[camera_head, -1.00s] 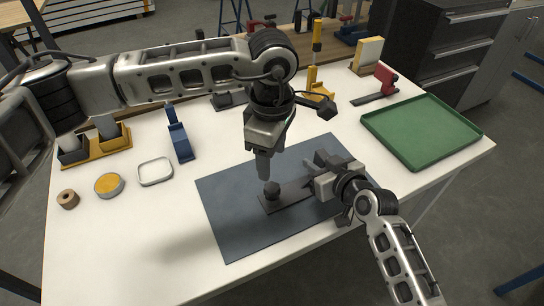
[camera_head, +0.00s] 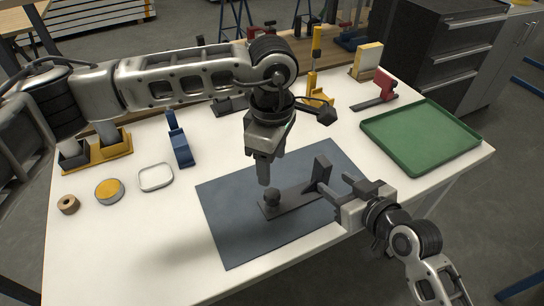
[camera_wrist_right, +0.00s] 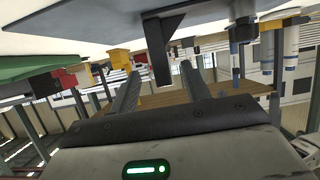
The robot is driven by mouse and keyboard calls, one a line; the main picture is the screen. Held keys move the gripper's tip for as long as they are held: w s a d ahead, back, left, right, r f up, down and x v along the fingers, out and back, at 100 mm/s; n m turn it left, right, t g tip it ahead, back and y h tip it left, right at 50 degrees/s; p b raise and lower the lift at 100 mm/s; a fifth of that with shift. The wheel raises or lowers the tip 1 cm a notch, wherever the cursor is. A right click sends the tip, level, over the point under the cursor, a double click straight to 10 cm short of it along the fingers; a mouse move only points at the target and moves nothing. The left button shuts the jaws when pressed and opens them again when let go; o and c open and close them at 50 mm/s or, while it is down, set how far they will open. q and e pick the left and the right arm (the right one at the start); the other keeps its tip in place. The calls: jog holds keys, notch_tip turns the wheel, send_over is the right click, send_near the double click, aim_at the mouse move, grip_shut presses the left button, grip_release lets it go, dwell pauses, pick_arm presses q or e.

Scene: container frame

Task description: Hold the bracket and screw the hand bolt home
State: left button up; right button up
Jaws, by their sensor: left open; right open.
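The dark L-shaped bracket (camera_head: 294,200) lies on the blue-grey mat, its upright plate standing at its right end. The hand bolt (camera_head: 271,196), a dark round knob, stands at the bracket's left end. My left gripper (camera_head: 264,178) points down just above the knob; its fingers look close together from this angle, and I see nothing held. My right gripper (camera_head: 336,186) is open and empty, just right of the upright plate. In the right wrist view, the bracket's plate (camera_wrist_right: 159,52) shows upside down between the open fingers (camera_wrist_right: 158,88), ahead of the palm.
A green tray (camera_head: 420,136) lies at the right of the white table. A blue holder (camera_head: 180,142), a white dish (camera_head: 155,175), a yellow-topped tin (camera_head: 109,190), a brown roll (camera_head: 68,204) and yellow bins (camera_head: 97,152) stand left. The front left of the table is clear.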

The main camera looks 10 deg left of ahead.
jog(key=v, duration=0.7)
jog(key=shift+s+d, duration=0.1)
jog(key=shift+s, duration=0.05)
